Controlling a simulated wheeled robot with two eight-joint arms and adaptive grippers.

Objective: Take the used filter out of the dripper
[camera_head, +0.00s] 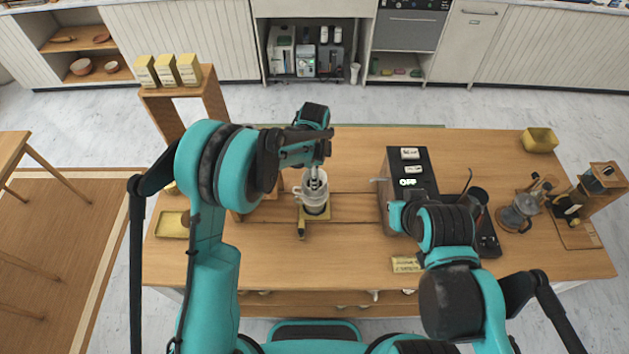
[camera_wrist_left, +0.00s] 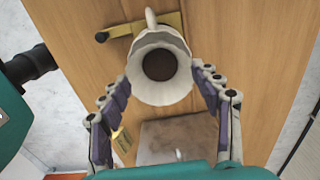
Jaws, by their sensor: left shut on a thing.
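The used filter (camera_wrist_left: 145,86) is a white, fluted paper cone with dark grounds in its middle, seen from above in the left wrist view. My left gripper (camera_head: 316,181) points down over the brewing stand, and its fingers (camera_wrist_left: 160,75) are shut on the filter from both sides. The white dripper (camera_head: 303,189) sits under the gripper in the head view. A pale handle (camera_wrist_left: 151,18) shows beyond the filter's rim. I cannot tell whether the filter is clear of the dripper. My right arm is over the cart's right part; its gripper is hidden.
The dripper stands on a yellow-brown base (camera_head: 324,214) on the wooden cart top (camera_head: 355,265). A black machine (camera_head: 411,165) stands to the right, with a glass server (camera_head: 514,216) farther right. A small yellow tray (camera_head: 172,225) lies at the left; a yellow bin (camera_head: 540,140) is back right.

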